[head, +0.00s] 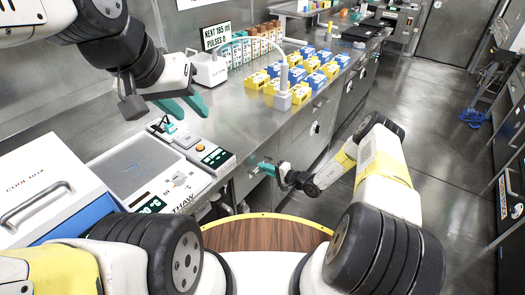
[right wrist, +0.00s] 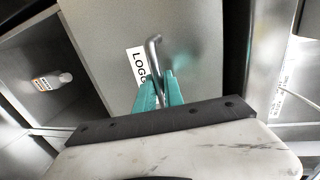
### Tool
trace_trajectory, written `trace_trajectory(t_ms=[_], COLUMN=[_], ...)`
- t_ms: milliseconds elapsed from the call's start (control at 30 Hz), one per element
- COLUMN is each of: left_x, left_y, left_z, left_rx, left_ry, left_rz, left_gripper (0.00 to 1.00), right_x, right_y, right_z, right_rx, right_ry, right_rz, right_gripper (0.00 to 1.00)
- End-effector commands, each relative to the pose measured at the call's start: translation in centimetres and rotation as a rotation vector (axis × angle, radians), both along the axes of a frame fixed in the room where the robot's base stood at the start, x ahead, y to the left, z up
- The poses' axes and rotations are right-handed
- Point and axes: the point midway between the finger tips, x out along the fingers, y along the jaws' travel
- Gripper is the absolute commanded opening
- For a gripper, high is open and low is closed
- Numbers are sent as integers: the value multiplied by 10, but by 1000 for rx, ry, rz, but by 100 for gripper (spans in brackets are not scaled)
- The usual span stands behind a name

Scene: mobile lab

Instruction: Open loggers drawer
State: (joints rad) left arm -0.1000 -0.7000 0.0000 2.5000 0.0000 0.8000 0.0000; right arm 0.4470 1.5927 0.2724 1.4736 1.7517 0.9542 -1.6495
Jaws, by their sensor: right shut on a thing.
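The loggers drawer front (right wrist: 200,30) is a grey metal panel in the right wrist view, with a white label (right wrist: 138,66) whose readable letters are "LOGG". A bent metal bar handle (right wrist: 153,50) stands out from it. My right gripper (right wrist: 160,92) is shut on this handle, and its teal fingers hide the handle's lower part. In the head view the right gripper (head: 266,169) is at the cabinet front below the counter edge. I cannot tell how far out the drawer is. My left gripper (head: 185,108) is open and empty above the counter.
The steel counter (head: 250,125) holds a white cool box (head: 50,190), a thaw device (head: 140,170), and several yellow and blue boxes (head: 272,87).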

Motion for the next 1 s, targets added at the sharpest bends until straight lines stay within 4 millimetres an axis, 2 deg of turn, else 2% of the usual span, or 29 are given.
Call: trace_trajectory(t_ms=[267,800,1000], left_x=[0,0,0], left_y=[0,0,0], left_z=[0,0,0], left_rx=[0,0,0], left_ry=[0,0,0], left_rz=[0,0,0], left_gripper=[36,36,36], right_x=[-31,-120,-149], right_y=[-46,-168,-206], right_z=[0,0,-1], right_rx=[0,-2,-2], right_ry=[3,1,1], right_rz=[-6,-5,-5], right_gripper=[0,0,0])
